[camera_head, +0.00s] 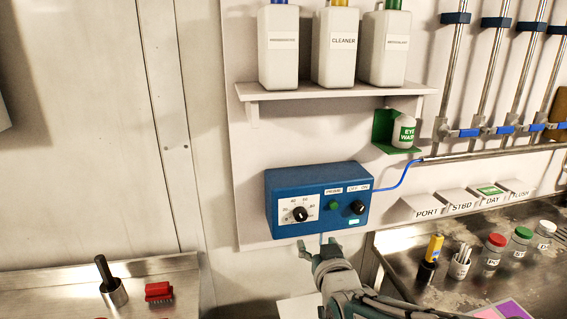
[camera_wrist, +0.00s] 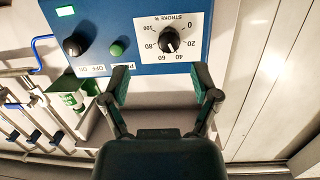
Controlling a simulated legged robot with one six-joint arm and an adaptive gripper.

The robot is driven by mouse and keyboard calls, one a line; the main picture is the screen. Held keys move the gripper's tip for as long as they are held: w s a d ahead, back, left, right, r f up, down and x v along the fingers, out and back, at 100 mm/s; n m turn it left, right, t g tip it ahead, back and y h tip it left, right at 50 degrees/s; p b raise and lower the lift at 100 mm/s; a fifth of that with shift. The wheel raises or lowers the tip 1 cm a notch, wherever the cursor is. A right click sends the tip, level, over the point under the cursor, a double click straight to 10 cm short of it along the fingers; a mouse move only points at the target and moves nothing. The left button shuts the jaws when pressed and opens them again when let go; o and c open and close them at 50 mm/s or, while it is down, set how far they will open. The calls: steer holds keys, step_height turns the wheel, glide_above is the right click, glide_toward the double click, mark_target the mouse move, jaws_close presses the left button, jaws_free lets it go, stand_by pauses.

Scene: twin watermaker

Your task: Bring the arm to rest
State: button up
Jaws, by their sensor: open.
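My arm (camera_head: 350,295) reaches up from the bottom of the head view. My gripper (camera_head: 320,246) is just below the blue control box (camera_head: 283,184) on the wall. In the wrist view, my gripper (camera_wrist: 163,82) has its two fingers apart with nothing between them. The box fills the top of that view, upside down, with its black stroke dial (camera_wrist: 168,40) and green button (camera_wrist: 117,48) beyond the fingertips. I cannot tell whether the fingertips touch the box.
A shelf (camera_head: 335,93) with three white bottles is above the box. An eye wash bottle (camera_head: 403,132) sits in a green bracket. A metal bench (camera_head: 420,239) with several jars is at right. Another bench (camera_head: 45,290) at left holds a red brush (camera_head: 158,291).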

steer(key=s+d+f+g+h, duration=0.1)
steer(key=s+d+g, duration=0.2)
steer(key=s, duration=0.8)
steer(key=s+d+f+m+g+h, duration=0.1)
steer(key=s+d+g, duration=0.2)
steer(key=s+g, duration=0.4)
steer(key=s, duration=0.4)
steer(key=shift+s+d, duration=0.15)
steer(key=shift+d, duration=0.25)
steer(key=shift+f, duration=0.1)
